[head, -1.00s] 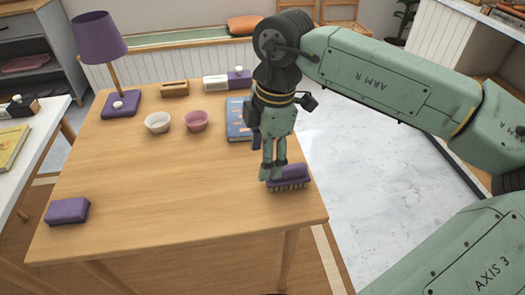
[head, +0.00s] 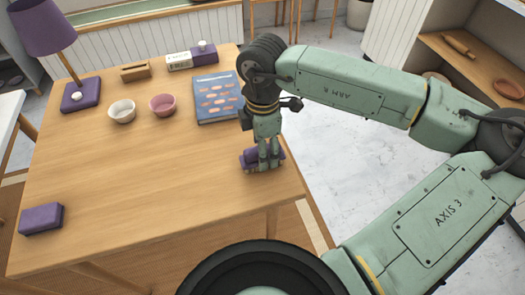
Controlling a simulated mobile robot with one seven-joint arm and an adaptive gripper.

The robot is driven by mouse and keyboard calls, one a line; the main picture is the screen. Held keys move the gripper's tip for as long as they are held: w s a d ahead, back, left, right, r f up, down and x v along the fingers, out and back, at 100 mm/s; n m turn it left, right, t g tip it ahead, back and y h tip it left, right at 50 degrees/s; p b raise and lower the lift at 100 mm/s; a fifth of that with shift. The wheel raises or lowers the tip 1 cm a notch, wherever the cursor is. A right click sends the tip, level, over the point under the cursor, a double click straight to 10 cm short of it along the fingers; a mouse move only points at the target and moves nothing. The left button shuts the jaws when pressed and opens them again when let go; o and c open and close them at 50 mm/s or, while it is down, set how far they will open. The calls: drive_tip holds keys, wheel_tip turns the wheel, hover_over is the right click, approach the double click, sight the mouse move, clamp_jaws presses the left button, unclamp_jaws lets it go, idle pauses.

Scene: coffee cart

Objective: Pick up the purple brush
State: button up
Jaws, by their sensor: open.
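The purple brush (head: 249,158) lies on the wooden table (head: 150,190) near its right front corner. My gripper (head: 264,166) points down at the brush, with its fingers at the brush and partly covering it. The fingers are open. I cannot tell from this view whether they touch the brush. The bristles are mostly hidden from here.
A blue book (head: 217,98) lies behind my gripper. A pink bowl (head: 162,105) and a white bowl (head: 122,111) stand left of it. A purple block (head: 41,219) lies at the front left, and a purple lamp (head: 43,27) stands at the back left. The table's middle is clear.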

drive_tip(key=shift+f, duration=0.9)
drive_tip(key=shift+c, duration=0.2)
drive_tip(key=c, duration=1.3)
drive_tip(key=shift+w+r, duration=0.1)
drive_tip(key=shift+r, duration=0.05)
